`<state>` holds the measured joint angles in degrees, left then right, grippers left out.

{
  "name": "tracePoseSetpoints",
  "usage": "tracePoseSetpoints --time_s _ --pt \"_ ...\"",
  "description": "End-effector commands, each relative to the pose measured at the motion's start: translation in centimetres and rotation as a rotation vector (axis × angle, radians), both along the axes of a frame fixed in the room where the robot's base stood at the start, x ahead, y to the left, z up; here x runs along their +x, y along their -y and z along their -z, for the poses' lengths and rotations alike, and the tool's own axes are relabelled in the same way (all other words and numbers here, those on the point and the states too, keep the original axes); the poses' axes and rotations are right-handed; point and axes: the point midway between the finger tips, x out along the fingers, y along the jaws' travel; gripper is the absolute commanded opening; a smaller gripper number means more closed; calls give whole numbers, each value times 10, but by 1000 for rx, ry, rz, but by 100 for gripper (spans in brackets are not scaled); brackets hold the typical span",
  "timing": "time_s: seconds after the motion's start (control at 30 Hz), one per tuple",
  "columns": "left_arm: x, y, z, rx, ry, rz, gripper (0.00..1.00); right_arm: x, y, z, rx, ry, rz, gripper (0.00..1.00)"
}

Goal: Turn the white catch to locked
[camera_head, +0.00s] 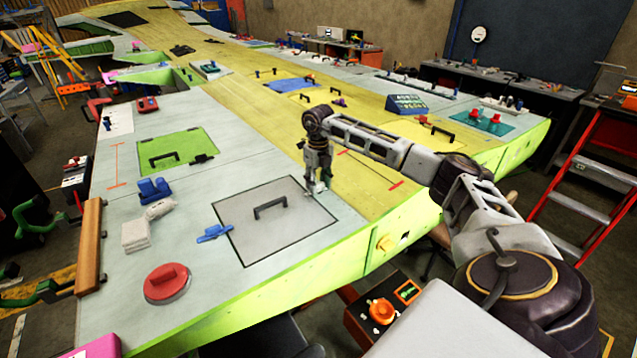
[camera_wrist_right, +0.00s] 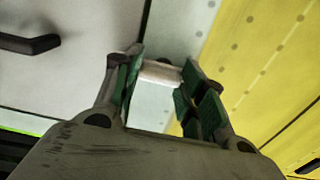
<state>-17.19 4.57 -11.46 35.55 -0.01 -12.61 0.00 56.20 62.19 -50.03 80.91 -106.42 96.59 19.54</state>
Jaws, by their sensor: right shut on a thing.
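The white catch (camera_wrist_right: 160,73) shows in the right wrist view as a short pale bar between the finger pads. My right gripper (camera_head: 317,189) points down at the right edge of a grey hatch panel (camera_head: 290,232). The gripper also shows in the right wrist view (camera_wrist_right: 162,86), with its green-padded fingers shut on the catch, one on each side. In the head view the fingers mostly hide the catch, and I cannot read its exact angle or any marking. My left gripper is not in view.
The panel has a black handle (camera_head: 270,207) and a blue catch (camera_head: 214,233) at its left edge. A red round knob piece (camera_head: 167,283), a white block (camera_head: 136,235) and blue parts (camera_head: 154,190) lie on the wing to the left. A red ladder (camera_head: 590,170) stands at right.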

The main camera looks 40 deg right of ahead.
Motion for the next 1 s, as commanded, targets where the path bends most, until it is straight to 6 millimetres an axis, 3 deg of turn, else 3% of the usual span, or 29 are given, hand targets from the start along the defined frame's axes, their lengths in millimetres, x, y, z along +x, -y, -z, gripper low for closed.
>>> tracePoseSetpoints --time_s 0.27,0.3,0.47,1.0 --pt "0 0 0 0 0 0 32 2 1 -3 -1 8 5 17" --pt "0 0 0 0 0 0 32 2 1 -3 -1 8 5 42" --pt "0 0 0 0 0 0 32 1 1 -2 -1 5 4 62" --pt "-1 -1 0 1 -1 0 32 1 0 -8 0 3 2 62"
